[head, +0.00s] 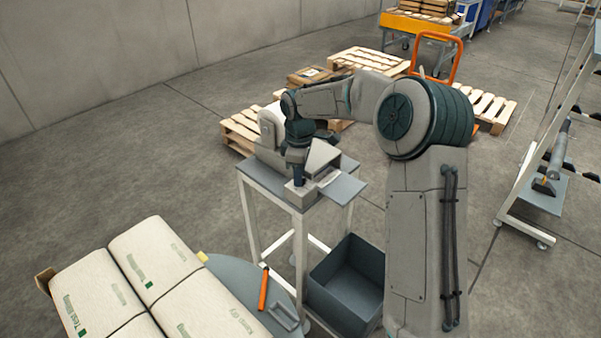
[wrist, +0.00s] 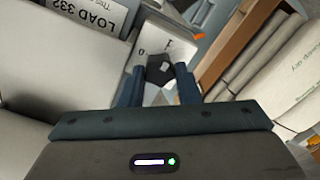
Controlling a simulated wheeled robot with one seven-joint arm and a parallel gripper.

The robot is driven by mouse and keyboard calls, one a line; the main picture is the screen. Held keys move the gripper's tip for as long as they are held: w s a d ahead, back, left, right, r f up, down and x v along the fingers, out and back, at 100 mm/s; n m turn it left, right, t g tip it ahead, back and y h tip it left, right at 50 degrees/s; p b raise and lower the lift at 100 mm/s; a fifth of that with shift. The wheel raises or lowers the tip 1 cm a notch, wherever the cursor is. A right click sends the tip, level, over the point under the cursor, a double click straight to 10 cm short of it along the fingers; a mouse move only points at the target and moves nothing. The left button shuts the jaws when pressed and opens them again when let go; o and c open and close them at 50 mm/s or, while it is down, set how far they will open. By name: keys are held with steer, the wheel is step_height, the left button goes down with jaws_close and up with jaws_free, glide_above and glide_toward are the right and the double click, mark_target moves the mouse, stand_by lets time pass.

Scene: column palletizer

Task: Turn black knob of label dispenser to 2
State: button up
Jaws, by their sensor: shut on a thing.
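The label dispenser (head: 322,160) is a light grey machine on a small stand. In the head view my gripper (head: 298,183) points down onto its front part, and the knob is hidden there. In the wrist view the black knob (wrist: 159,68) sits between the two blue-grey fingers of my gripper (wrist: 160,78), which are shut on it. The knob stands on a white dial plate (wrist: 180,50) with a few dark marks. A "0" shows to the left of the knob; another mark above it is partly cut off, and I cannot read the pointer's setting.
The dispenser's stand (head: 246,205) has a grey top and pale legs. A dark open bin (head: 345,275) is on the floor below. White sacks (head: 150,262) are stacked at the lower left. Wooden pallets (head: 370,62) lie behind. A "LOAD 332" label (wrist: 92,14) shows in the wrist view.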

steer(key=m, duration=0.8)
steer(key=shift+w+m+b, duration=0.15)
steer(key=shift+m+b, duration=0.2)
steer(key=shift+m, duration=0.05)
steer(key=m, duration=0.4)
steer(key=shift+d, duration=0.1)
steer(key=shift+m, duration=2.5)
steer(key=o, duration=0.7)
